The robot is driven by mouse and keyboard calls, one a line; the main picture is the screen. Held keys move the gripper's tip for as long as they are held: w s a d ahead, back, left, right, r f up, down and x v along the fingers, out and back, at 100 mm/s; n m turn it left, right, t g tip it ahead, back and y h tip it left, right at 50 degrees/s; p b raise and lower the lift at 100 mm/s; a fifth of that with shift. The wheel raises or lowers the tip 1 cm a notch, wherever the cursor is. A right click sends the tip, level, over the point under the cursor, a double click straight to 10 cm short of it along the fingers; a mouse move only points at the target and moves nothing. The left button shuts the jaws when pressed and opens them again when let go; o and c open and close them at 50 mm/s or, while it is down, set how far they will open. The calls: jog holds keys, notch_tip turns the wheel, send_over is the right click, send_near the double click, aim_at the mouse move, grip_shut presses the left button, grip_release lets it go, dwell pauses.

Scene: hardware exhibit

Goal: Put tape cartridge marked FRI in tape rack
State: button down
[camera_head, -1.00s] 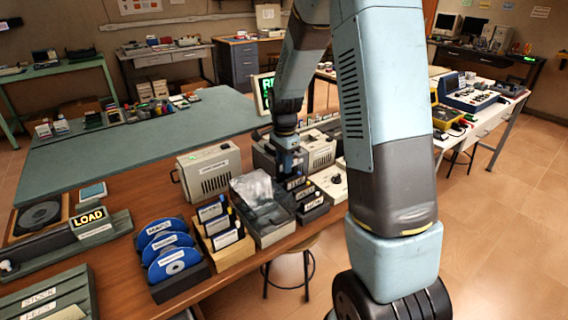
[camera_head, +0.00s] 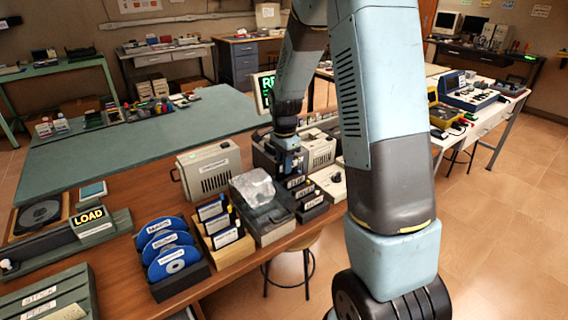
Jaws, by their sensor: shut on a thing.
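My gripper (camera_head: 290,167) points down at the back end of a black rack (camera_head: 318,212) on the wooden bench. It is shut on a dark cartridge with a pale label (camera_head: 295,183), at or just above the rack's rear slot; I cannot tell whether it touches the rack. Other black cartridges with white labels (camera_head: 313,200) stand in the rack in front of it. The labels are too small to read, so I cannot tell which one says FRI. The fingertips are partly hidden by the gripper body and the cartridge.
A beige box (camera_head: 210,170) stands behind. A white device (camera_head: 330,180) is close on the right.

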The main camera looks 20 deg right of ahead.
jog(key=shift+f, duration=1.1)
jog(key=c, duration=0.9)
grip_release()
jog(key=shift+r, duration=0.15)
jog(key=shift+w+r, duration=0.1)
jog(key=shift+r, duration=3.8)
